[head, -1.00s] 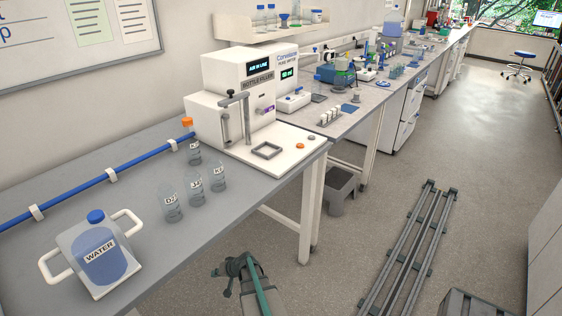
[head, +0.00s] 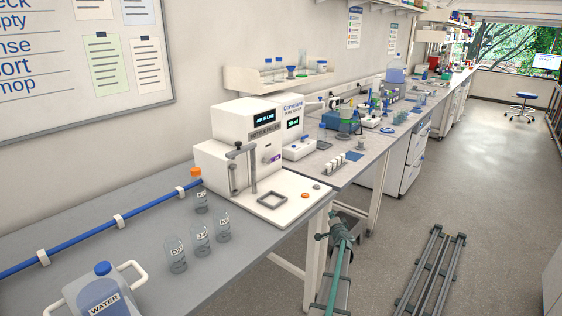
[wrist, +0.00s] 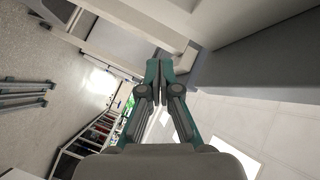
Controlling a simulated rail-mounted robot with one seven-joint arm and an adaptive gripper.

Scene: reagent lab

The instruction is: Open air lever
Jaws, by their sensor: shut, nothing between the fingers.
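The white bottle filler (head: 232,165) stands on the near bench, and its dark display reads "AIR IN LINE". A blue pipe (head: 90,231) runs along the wall to the filler's left side. A small orange part (head: 196,172) shows at the pipe's end by the filler; I cannot tell for sure whether it is the air lever or a bottle cap. My gripper (wrist: 158,68) is shut and empty in the wrist view, with its fingertips together. My arm (head: 340,255) is beside the bench front, below the benchtop and apart from the filler.
Several labelled glass bottles (head: 199,239) stand in front of the pipe. A water jug (head: 101,294) with white handles is at the near left. Further benches carry lab equipment beyond the filler. Floor rails (head: 432,268) lie to the right, and open floor extends beyond them.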

